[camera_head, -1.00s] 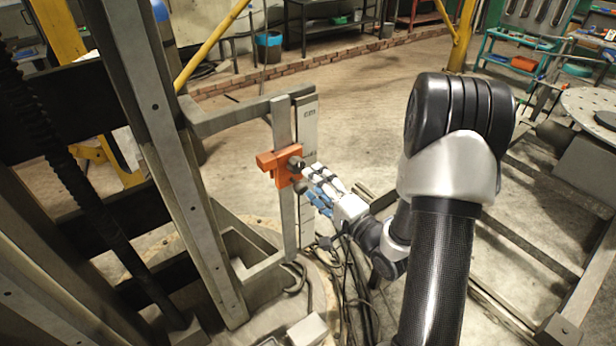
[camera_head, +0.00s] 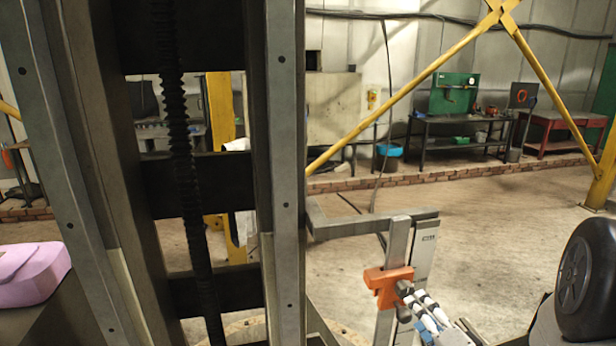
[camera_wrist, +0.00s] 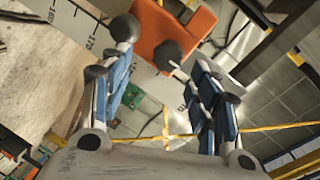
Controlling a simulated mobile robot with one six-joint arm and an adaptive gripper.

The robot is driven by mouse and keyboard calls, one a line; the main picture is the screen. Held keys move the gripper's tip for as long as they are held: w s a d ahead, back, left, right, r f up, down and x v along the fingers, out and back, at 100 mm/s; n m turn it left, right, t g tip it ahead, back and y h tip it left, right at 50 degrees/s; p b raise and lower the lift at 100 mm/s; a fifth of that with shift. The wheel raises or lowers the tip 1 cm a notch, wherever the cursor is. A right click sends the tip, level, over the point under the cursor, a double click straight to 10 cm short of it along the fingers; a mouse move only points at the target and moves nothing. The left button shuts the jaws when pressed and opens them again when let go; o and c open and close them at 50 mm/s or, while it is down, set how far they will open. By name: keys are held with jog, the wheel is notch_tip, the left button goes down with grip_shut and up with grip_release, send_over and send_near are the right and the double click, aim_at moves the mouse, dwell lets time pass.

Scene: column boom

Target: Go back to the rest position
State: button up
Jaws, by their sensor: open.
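My gripper (camera_head: 424,308) is in the lower right of the head view, close to an orange sliding block (camera_head: 386,284). The block sits on an upright grey post (camera_head: 395,245) beside a flat scale plate (camera_head: 424,262). In the wrist view, my gripper (camera_wrist: 164,62) is open, with its blue-padded fingers spread apart. The orange block (camera_wrist: 178,28) with its dark round knob (camera_wrist: 168,56) shows beyond and between the fingers. I cannot tell whether a finger touches the knob. The rest of my arm is mostly out of the head view.
A grey steel column (camera_head: 283,180) with a dark threaded screw (camera_head: 172,130) stands at the left. A horizontal arm (camera_head: 370,226) joins it to the post. A pink bag (camera_head: 32,272) lies far left. Open floor (camera_head: 500,225) extends behind, towards a dark workbench (camera_head: 455,124).

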jog(key=s+a+r+n+g+h, duration=0.3)
jog(key=s+r+n+g+h, duration=0.25)
jog(key=s+r, duration=0.2)
jog(key=s+a+n+g+y, duration=0.1)
jog(key=s+a+n, duration=0.1)
jog(key=s, duration=0.4)
jog(key=s+a+n+g+y, duration=0.1)
jog(key=s+a+n+g, duration=0.1)
jog(key=s+a, duration=0.2)
jog(key=s+a+r+n+g+y, duration=0.1)
jog(key=s+a, duration=0.3)
jog(key=s, duration=0.6)
jog(key=shift+n+g+b, duration=0.35)
jog(key=shift+n+g, duration=0.4)
jog(key=shift+a+r, duration=0.1)
jog(key=shift+c, duration=0.5)
